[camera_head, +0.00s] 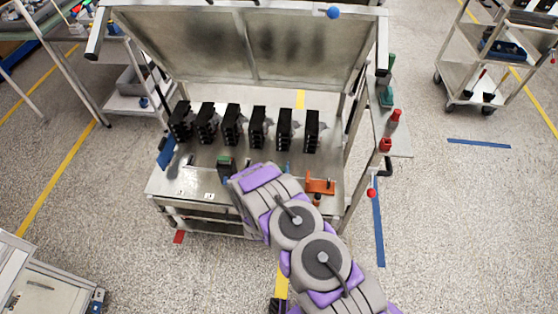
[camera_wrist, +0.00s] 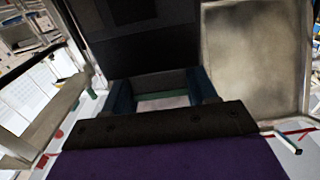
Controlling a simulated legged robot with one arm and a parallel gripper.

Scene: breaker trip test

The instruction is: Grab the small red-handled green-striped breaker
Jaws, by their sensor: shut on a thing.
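My gripper (camera_wrist: 162,88) shows in the wrist view as two dark blue fingers reaching up to a large dark block. It is shut on this block, which I take to be the breaker (camera_wrist: 150,42). In the head view a small black block with a green part (camera_head: 225,164) sits at the end of my purple and grey arm, over the front left of the metal bench (camera_head: 200,170). My arm hides part of the gripper there. No red handle shows on the block in either view, and I cannot tell whether it touches the bench top.
Several black breaker units (camera_head: 257,128) stand in a row along the back of the bench. A raised metal panel (camera_head: 250,45) stands behind them. An orange fixture (camera_head: 320,184) lies right of my arm. Red pieces (camera_head: 386,144) stand on the right side shelf. A cart (camera_head: 490,75) stands far right.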

